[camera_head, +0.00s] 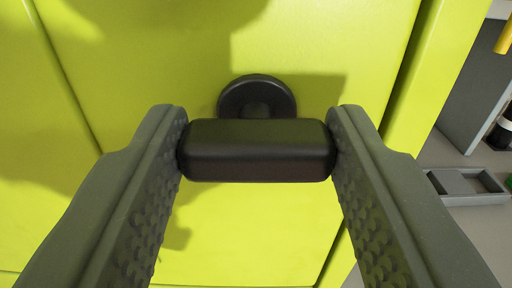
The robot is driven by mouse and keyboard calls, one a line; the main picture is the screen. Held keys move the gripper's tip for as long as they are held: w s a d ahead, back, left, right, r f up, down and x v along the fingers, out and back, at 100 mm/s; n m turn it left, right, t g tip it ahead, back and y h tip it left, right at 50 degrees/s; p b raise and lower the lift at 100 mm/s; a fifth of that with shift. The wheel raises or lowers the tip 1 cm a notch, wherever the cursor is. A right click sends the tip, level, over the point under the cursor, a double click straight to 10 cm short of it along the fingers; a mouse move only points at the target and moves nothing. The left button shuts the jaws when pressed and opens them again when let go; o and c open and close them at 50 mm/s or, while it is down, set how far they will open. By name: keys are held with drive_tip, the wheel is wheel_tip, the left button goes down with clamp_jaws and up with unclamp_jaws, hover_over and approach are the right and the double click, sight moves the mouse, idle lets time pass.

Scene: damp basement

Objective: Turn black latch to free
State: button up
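The black latch (256,150) is a rounded bar that lies horizontally across the picture. It is mounted on a round black base (257,92) on a yellow-green cabinet front (330,40). My gripper (256,140) has one grey textured finger at each end of the bar. Both fingertips appear to touch the bar's ends, so the gripper looks shut on the latch. The stem between bar and base is mostly hidden behind the bar.
A vertical seam runs down the cabinet front on each side of the latch. At the right are a grey panel (474,90), a grey tray with compartments (465,184), a dark cylindrical object (502,130) and a yellow object at the top corner. The cabinet face around the latch is clear.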

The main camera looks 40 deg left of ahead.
drive_tip(key=shift+d+r, duration=0.1)
drive_tip(key=shift+d, duration=0.15)
drive_tip(key=shift+a, duration=0.1)
drive_tip(key=n+b, duration=0.1)
drive_tip(key=n, duration=0.3)
drive_tip(key=shift+a, duration=0.1)
drive_tip(key=n+b, duration=0.3)
drive_tip(key=n, duration=0.1)
drive_tip(key=shift+n, duration=0.3)
drive_tip(key=n+b, duration=0.2)
drive_tip(key=n, duration=0.1)
drive_tip(key=n+b, duration=0.1)
drive_tip(key=n, duration=0.1)
drive_tip(key=shift+s+f, duration=0.1)
drive_tip(key=shift+f, duration=0.15)
drive_tip(key=shift+a+f+n+b, duration=0.1)
drive_tip(key=shift+a+n+b, duration=0.05)
drive_tip(key=shift+n+b, duration=1.65)
drive_tip(key=shift+n, duration=0.5)
